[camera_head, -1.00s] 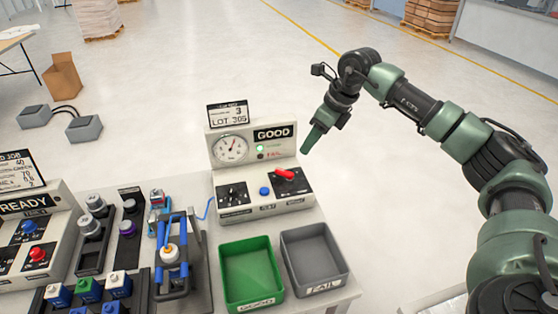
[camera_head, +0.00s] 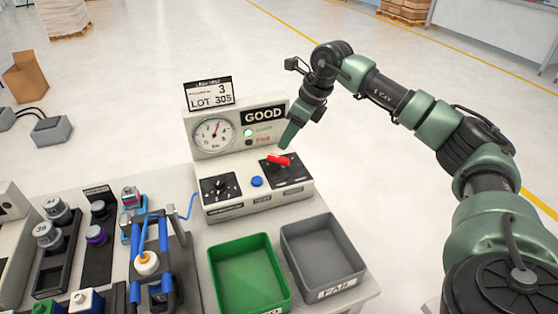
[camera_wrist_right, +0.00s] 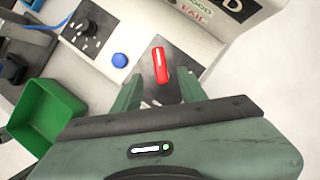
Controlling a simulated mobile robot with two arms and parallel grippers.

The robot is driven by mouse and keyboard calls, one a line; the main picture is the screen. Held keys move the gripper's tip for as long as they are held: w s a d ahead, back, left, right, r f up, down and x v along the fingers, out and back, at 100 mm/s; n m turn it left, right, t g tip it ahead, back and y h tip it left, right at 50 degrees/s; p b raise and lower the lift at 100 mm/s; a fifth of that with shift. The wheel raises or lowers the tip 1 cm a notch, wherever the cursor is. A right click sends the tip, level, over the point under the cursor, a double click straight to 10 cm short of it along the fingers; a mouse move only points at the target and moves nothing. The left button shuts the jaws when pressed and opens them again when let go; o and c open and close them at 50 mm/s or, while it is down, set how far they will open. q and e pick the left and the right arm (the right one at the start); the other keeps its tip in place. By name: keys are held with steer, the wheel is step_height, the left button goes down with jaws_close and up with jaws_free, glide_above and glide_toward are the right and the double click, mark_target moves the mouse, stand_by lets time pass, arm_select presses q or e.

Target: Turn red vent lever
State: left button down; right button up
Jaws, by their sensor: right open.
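The red vent lever (camera_head: 279,160) sits on a black plate at the right of the test box (camera_head: 240,150). In the right wrist view the lever (camera_wrist_right: 161,66) lies in the space ahead of and between the two green fingers. My right gripper (camera_head: 289,135) is open and points down, close above and behind the lever in the head view. In the right wrist view the gripper (camera_wrist_right: 158,94) holds nothing, and I cannot tell whether a finger touches the lever. My left gripper is not in view.
A blue button (camera_head: 257,181) and a black knob (camera_head: 221,187) sit left of the lever. A gauge (camera_head: 213,134) and the GOOD sign (camera_head: 264,115) stand behind. A green bin (camera_head: 249,272) and a grey bin (camera_head: 322,256) stand in front. A blue clamp fixture (camera_head: 150,260) is at left.

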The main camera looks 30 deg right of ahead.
mark_target(278, 157)
steer(key=shift+w+f, duration=0.1)
steer(key=shift+f, duration=0.25)
steer(key=p+x, duration=0.1)
steer(key=x, duration=0.5)
steer(key=shift+p, duration=0.35)
steer(key=shift+w+a+f, duration=0.15)
steer(key=shift+f, duration=0.3)
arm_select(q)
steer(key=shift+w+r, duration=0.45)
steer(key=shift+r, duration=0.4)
arm_select(e)
jaws_close()
